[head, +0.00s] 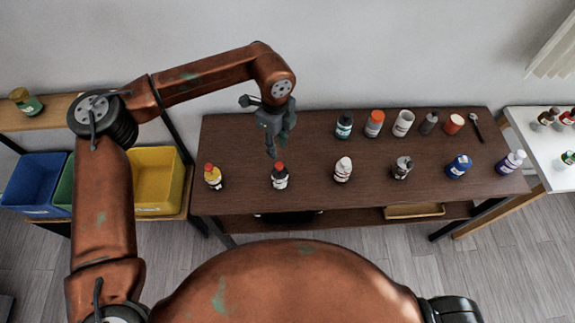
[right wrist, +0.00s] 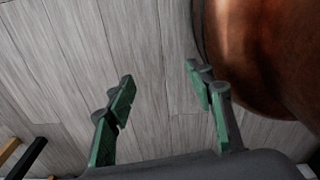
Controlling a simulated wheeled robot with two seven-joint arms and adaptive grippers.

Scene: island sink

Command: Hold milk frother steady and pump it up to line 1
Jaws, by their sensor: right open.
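I cannot pick out a milk frother for certain. A small silver and black container (head: 402,168) stands in the front row on the dark brown table (head: 230,140), but its details are too small to read.
The front row also has a yellow bottle (head: 213,176), a white bottle (head: 342,169), a blue bottle (head: 458,166) and a purple-capped bottle (head: 511,162). Several containers and a black utensil (head: 475,127) stand or lie behind. Blue (head: 35,183) and yellow bins (head: 158,180) are left; a white table (head: 545,150) is right.

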